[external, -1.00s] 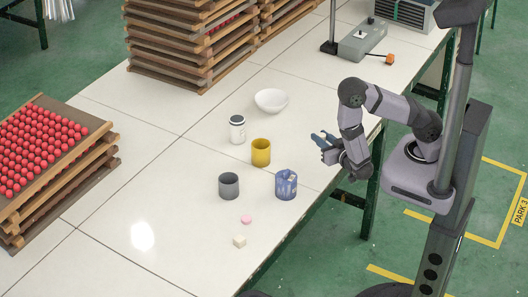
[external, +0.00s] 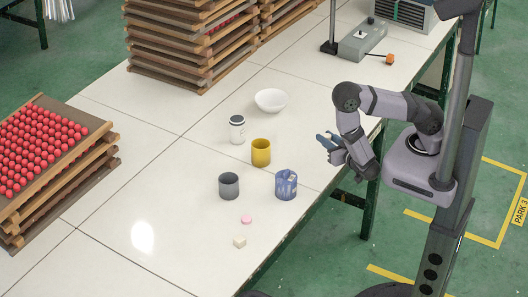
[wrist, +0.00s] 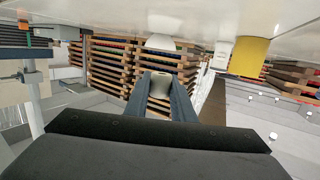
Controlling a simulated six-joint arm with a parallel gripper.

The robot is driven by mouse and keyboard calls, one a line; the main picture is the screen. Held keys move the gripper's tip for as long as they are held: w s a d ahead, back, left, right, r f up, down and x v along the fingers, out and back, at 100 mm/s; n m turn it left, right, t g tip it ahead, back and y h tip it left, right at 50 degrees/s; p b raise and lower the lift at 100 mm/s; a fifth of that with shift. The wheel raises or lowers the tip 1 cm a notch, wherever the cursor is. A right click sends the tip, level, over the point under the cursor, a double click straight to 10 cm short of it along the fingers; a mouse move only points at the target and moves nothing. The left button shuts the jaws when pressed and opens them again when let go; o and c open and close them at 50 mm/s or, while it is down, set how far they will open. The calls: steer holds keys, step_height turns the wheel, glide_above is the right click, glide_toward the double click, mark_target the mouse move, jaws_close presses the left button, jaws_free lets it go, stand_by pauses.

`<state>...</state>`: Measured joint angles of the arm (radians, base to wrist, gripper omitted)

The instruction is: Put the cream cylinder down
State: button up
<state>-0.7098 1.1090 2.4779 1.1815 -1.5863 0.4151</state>
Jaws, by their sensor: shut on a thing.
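My gripper (external: 325,139) is over the right edge of the white table, to the right of the yellow mug (external: 261,153). In the wrist view its two fingers (wrist: 161,84) are shut on a small pale cream piece, the cream cylinder (wrist: 160,81), held between the tips. The cylinder is too small and hidden by the fingers to make out in the external view. The wrist view is tilted so that the table surface (wrist: 120,14) lies along its top.
A white bowl (external: 271,100), a white jar (external: 237,129), a grey cup (external: 229,186) and a blue patterned container (external: 286,184) stand on the table. A pink piece (external: 246,219) and a cream cube (external: 239,242) lie in front. The table's left middle is clear.

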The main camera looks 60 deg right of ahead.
steer(key=shift+w+f+b, duration=0.15)
steer(key=shift+f+b, duration=0.3)
steer(key=shift+b, duration=0.15)
steer(key=shift+w+a+r+b, duration=0.1)
steer(key=shift+w+a+b, duration=0.15)
steer(key=shift+w+b, duration=0.6)
step_height(320, 180, up, 4)
steer(key=b, duration=0.4)
glide_above(305, 183)
steer(key=d, duration=0.2)
steer(key=shift+a+f+n+t+y, duration=0.4)
steer(key=shift+a+f+n+y, duration=0.3)
steer(key=shift+a+f+y, duration=0.3)
steer(key=shift+a, duration=0.1)
steer(key=shift+f+h, duration=0.1)
steer(key=shift+h, duration=0.2)
steer(key=shift+f, duration=4.75)
